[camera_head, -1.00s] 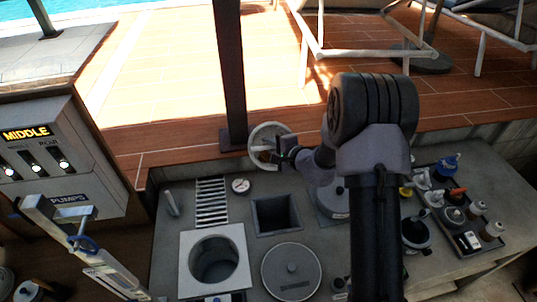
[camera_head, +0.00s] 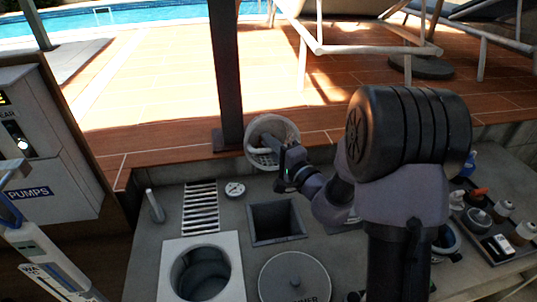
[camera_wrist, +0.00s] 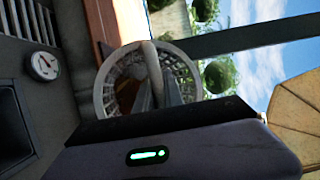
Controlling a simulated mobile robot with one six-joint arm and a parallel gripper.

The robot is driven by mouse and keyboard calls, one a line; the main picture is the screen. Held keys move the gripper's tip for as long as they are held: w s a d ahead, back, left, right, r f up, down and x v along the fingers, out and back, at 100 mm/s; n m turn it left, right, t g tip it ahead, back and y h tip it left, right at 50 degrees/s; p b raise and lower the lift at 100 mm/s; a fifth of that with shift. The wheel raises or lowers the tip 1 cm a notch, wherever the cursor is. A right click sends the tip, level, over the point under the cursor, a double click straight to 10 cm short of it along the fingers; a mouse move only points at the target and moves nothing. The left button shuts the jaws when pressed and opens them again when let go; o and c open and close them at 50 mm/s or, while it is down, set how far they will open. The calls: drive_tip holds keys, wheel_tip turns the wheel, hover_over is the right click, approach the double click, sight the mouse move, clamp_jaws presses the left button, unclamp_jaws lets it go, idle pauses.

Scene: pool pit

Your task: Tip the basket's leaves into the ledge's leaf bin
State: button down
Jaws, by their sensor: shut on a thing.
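My gripper (camera_head: 276,152) is shut on the handle of the round, pale mesh basket (camera_head: 254,134). The basket is held up behind the square bin, in front of the dark post's foot, its round mouth tilted towards the head camera. The wrist view shows the basket (camera_wrist: 104,88) beyond the fingers (camera_wrist: 152,88), with the pale handle crossing its mouth. The open square dark bin (camera_head: 252,226), which looks like the leaf bin, is set in the grey ledge, below the basket in the head view.
A round open well (camera_head: 203,272) in a pale square frame, a lid (camera_head: 294,280), a grate (camera_head: 200,208) and a gauge (camera_head: 235,189) are on the ledge. A tray of bottles (camera_head: 492,238) is at right. The dark post (camera_head: 227,75) stands close behind the basket.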

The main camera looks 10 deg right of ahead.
drive_tip(key=s+f+t+b, duration=0.1)
drive_tip(key=b, duration=0.3)
drive_tip(key=shift+n+y, duration=0.3)
drive_tip(key=shift+y, duration=0.1)
drive_tip(key=s+n+t+y+b, duration=0.1)
drive_tip(key=b, duration=0.3)
drive_tip(key=s+f+n+t+y+b, duration=0.1)
drive_tip(key=b, duration=0.3)
drive_tip(key=s+f+n+t+y+b, duration=0.1)
drive_tip(key=s+t+b, duration=0.1)
drive_tip(key=b, duration=0.3)
drive_tip(key=shift+f+y, duration=0.25)
drive_tip(key=shift+y, duration=0.05)
